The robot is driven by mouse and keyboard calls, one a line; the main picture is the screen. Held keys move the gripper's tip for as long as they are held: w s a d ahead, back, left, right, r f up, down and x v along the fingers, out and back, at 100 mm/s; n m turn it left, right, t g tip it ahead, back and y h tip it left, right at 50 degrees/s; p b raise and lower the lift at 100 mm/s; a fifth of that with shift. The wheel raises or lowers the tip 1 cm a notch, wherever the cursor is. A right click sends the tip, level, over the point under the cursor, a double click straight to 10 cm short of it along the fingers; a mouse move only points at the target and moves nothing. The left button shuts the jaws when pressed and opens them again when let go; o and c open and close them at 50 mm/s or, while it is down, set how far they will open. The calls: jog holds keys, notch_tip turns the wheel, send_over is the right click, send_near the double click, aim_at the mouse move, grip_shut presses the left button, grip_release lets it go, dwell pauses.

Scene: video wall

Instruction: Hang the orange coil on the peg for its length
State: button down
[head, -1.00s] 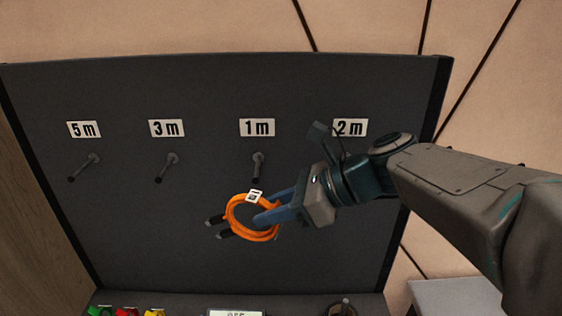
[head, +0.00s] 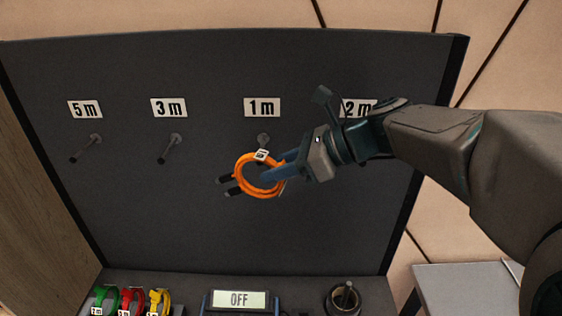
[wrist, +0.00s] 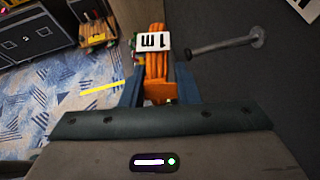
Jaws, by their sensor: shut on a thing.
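The orange coil (head: 239,176) is a ring of cable with dark plug ends and a white tag. In the wrist view the tag on the coil (wrist: 156,68) reads 1 m. My gripper (head: 270,176) is shut on the coil; the blue fingers also show in the wrist view (wrist: 158,90). The peg under the 1 m label (head: 263,138) is mostly hidden behind the coil in the head view. In the wrist view this grey peg (wrist: 225,42) points toward the coil from the right, and the coil is beside it, not around it.
Bare pegs stand under the 5 m label (head: 85,109) and the 3 m label (head: 169,107). My arm partly covers the 2 m label (head: 357,108) and hides its peg.

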jog(key=w+f, duration=0.2)
jog(key=w, duration=0.5)
jog(key=shift+a, duration=0.15)
dwell(0.7)
dwell(0.5)
